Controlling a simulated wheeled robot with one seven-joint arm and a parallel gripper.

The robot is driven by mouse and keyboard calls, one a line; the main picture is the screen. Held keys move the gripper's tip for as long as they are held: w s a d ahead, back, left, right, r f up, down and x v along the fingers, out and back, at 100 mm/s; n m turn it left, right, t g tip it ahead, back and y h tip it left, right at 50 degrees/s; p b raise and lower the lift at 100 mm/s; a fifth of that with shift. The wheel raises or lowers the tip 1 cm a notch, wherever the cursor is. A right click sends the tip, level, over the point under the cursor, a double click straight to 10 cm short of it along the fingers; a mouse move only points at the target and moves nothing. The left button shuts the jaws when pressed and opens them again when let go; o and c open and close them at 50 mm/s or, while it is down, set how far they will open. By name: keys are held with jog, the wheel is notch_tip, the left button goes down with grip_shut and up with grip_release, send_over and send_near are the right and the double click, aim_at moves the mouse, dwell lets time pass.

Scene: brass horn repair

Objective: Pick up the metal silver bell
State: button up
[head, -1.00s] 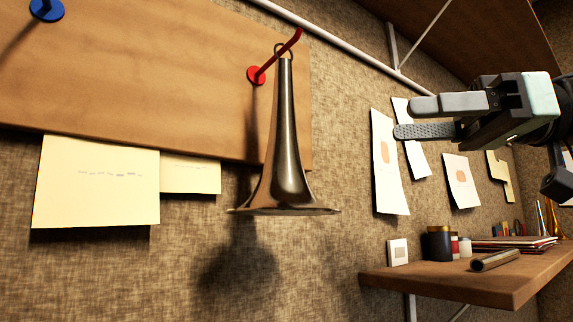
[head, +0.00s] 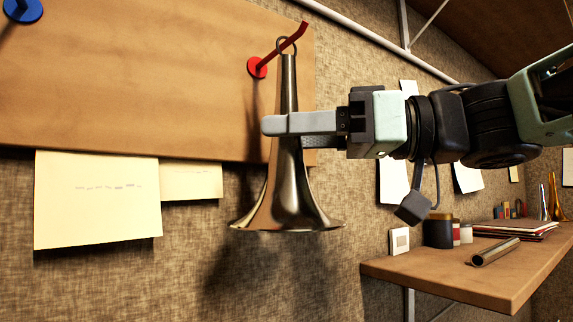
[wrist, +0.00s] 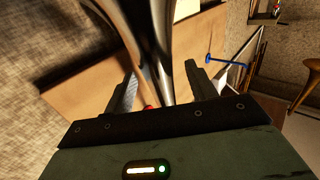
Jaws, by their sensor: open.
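The metal silver bell (head: 287,207) hangs upright by a ring from a red hook (head: 258,66) on the wooden board, flared end down. My gripper (head: 272,128) reaches in from the right at the bell's narrow stem. One finger crosses in front of the stem and hides part of it; the other is mostly hidden. In the wrist view the bell (wrist: 150,40) runs between the two spread fingers of my gripper (wrist: 162,85). The gripper is open. I cannot tell whether a finger touches the bell.
A wooden board (head: 130,80) with a blue hook (head: 22,10) is behind the bell. Paper notes (head: 95,200) hang at the left. A wooden shelf (head: 450,280) at the lower right holds jars (head: 438,231), a metal tube (head: 495,251) and folders (head: 515,229).

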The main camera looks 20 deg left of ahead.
jog(key=shift+a, duration=0.6)
grip_shut()
jog(key=shift+r, duration=0.1)
